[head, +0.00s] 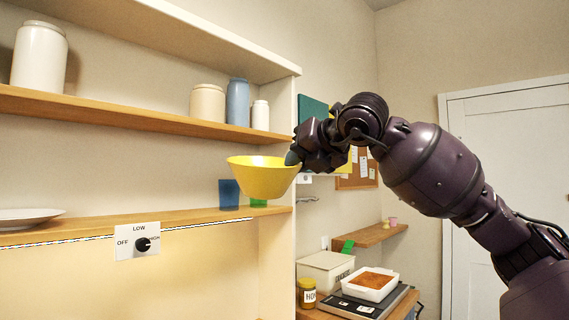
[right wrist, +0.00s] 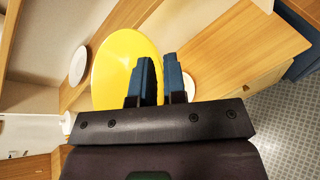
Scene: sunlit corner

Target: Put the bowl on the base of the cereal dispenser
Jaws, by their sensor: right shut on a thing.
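The yellow bowl (head: 262,180) is held upright in the air in front of the wooden shelf. My right gripper (head: 292,158) is at the right side of its rim and shut on it. In the right wrist view the bowl (right wrist: 122,62) shows as a large yellow round, beside the two blue-grey fingers of the gripper (right wrist: 160,78). I cannot make out the cereal dispenser or its base in either view. My left gripper is not in view.
Jars (head: 207,104) stand on the shelf above. At lower right are a white tray (head: 370,284) and a jar labelled HON (head: 307,293). A knob panel (head: 138,241) hangs below the shelf.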

